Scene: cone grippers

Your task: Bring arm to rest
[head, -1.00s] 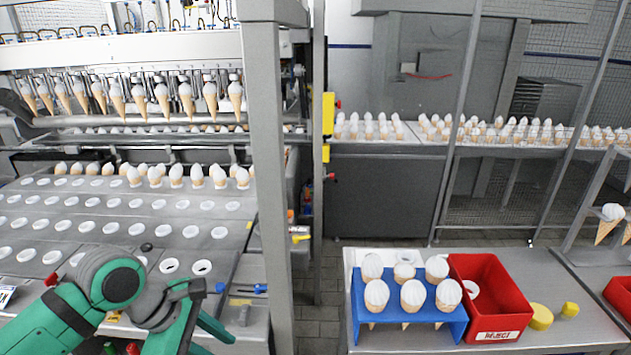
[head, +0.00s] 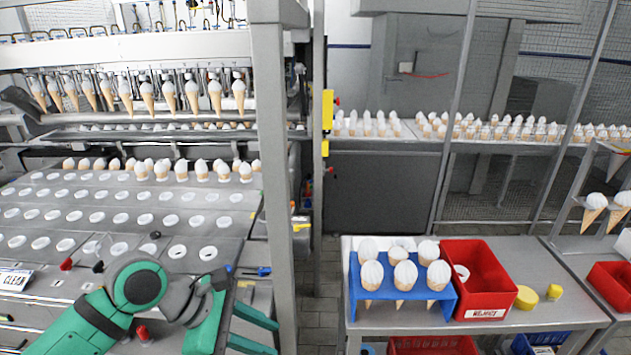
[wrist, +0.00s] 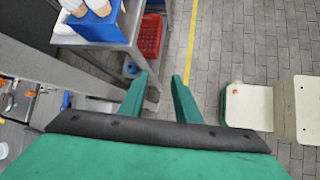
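My gripper (head: 252,330) is at the lower left of the head view, by the front right corner of the machine's tray deck and the grey post. Its two green fingers point right. My green arm (head: 105,310) reaches in from the bottom left, bent at the elbow joint.
A grey post (head: 276,200) stands close beside my gripper. To the right, a table (head: 385,318) bears a blue cone rack (head: 382,293) and a red REJECT bin (head: 486,299). The tray deck (head: 75,255) lies behind my arm. Tiled floor is free between post and table.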

